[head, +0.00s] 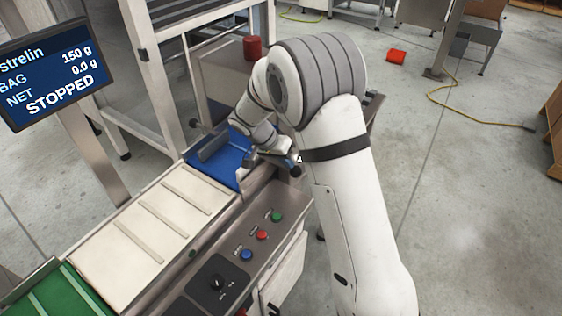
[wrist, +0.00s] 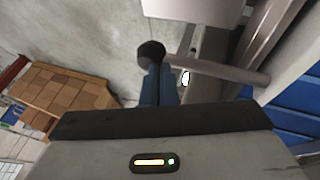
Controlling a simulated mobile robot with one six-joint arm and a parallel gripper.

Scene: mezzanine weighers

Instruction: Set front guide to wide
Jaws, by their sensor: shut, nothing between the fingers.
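The front guide's black ball knob (head: 295,171) sits at the near side of the blue belt (head: 228,166). In the wrist view the knob (wrist: 151,52) is at the end of a grey rod (wrist: 225,70) that runs to the machine. My gripper (head: 290,160) is beside the knob, partly hidden by my arm. In the wrist view its dark blue fingers (wrist: 158,85) are shut, with the tips close to the knob; I cannot tell whether they touch it. Most of the front guide plate is hidden.
The rear guide's knob (head: 193,123) is across the belt. The panel has a green button (head: 277,216), a red button (head: 262,235), a blue button (head: 246,254) and a dial (head: 217,283). The screen (head: 55,72) reads STOPPED. Open floor (head: 430,180) lies to the right.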

